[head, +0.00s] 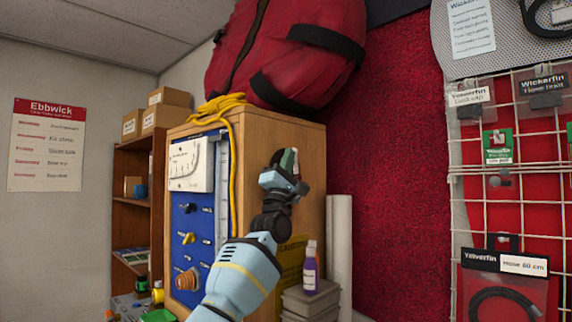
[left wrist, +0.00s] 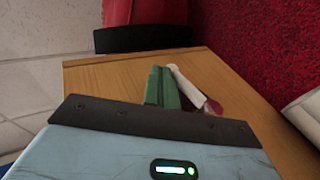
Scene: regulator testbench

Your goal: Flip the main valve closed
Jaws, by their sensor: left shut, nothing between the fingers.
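A wooden cabinet (head: 255,150) carries a blue panel (head: 200,215) on its front face. The panel holds a small yellow lever (head: 188,238), a dark knob (head: 190,208) and a larger brown knob (head: 187,280). The labels are too small to read, so I cannot tell which is the main valve. My left gripper (head: 287,160) is shut and empty, in front of the cabinet's right side and apart from the panel. Its green fingers (left wrist: 162,88) show together in the left wrist view, beside a white piece with a reddish tip (left wrist: 196,88). My right gripper is out of view.
A yellow hose (head: 233,150) hangs down the cabinet's front edge, and a red bag (head: 285,50) lies on top. My left forearm crosses the panel's lower right.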

